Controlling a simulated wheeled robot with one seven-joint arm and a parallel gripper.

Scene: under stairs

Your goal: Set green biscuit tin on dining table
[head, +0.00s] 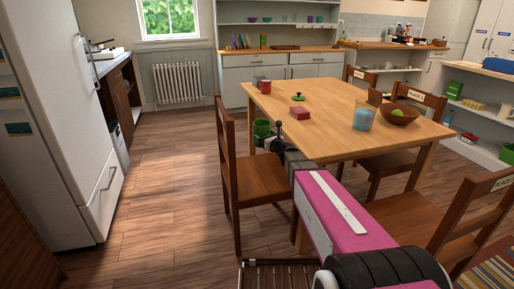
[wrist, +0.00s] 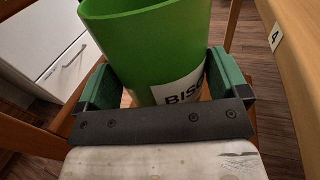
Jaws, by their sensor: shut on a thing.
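The green biscuit tin (wrist: 140,45) is in my gripper (wrist: 160,88). It fills the space between the two green-padded fingers, and part of its white label shows. Its top looks open, and its lower part is hidden by my gripper. In the head view the tin (head: 262,128) shows small at the end of my arm, beside the left edge of the wooden dining table (head: 335,138) and near a chair back. It is not over the table top.
The front left of the top is clear. A wooden chair (head: 258,178) stands close by my arm.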

